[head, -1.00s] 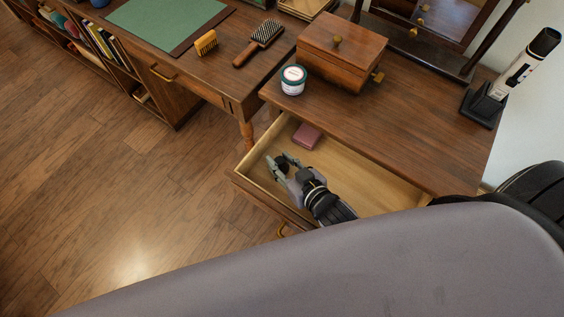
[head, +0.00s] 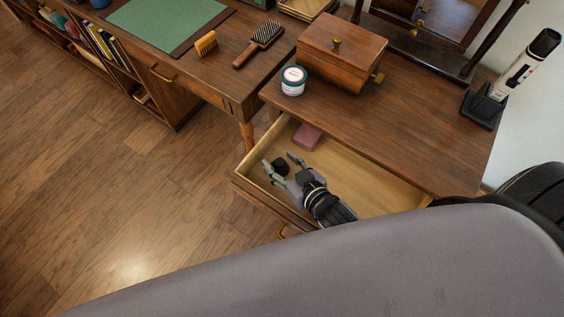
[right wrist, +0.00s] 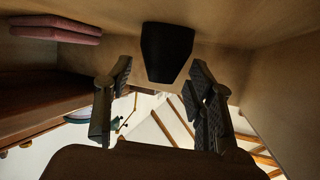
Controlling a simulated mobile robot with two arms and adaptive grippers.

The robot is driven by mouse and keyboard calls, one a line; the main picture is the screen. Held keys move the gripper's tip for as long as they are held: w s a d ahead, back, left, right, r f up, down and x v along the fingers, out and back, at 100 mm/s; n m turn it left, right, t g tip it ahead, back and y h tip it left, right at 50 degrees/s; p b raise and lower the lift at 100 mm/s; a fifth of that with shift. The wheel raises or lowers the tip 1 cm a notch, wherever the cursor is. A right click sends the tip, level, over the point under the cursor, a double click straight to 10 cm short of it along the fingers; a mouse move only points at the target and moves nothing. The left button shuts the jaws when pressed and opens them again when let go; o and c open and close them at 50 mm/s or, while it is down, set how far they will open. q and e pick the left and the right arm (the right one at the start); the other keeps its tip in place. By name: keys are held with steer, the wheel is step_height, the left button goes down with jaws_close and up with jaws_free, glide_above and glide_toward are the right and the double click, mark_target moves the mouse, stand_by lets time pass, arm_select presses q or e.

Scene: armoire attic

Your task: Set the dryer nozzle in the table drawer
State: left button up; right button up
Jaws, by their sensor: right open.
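The black dryer nozzle (head: 281,166) lies in the open table drawer (head: 375,181), near its left front corner. In the right wrist view the dark nozzle (right wrist: 167,52) sits just beyond the fingertips and between their lines. My right gripper (head: 282,168) is inside the drawer with its fingers spread, and it also shows open in the right wrist view (right wrist: 160,82). No finger visibly grips the nozzle. My left gripper is not in view.
Above the drawer, the tabletop holds a wooden box (head: 340,55), a white-lidded jar (head: 293,80) and a black stand (head: 483,105) with a white-and-black device.

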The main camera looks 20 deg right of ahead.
steer(key=shift+s+d+r, duration=0.1)
steer(key=shift+s+r, duration=0.1)
steer(key=shift+s, duration=0.15)
steer(key=v, duration=0.6)
steer(key=shift+s+d+r, duration=0.15)
steer(key=shift+s+r, duration=0.05)
steer(key=shift+s, duration=0.1)
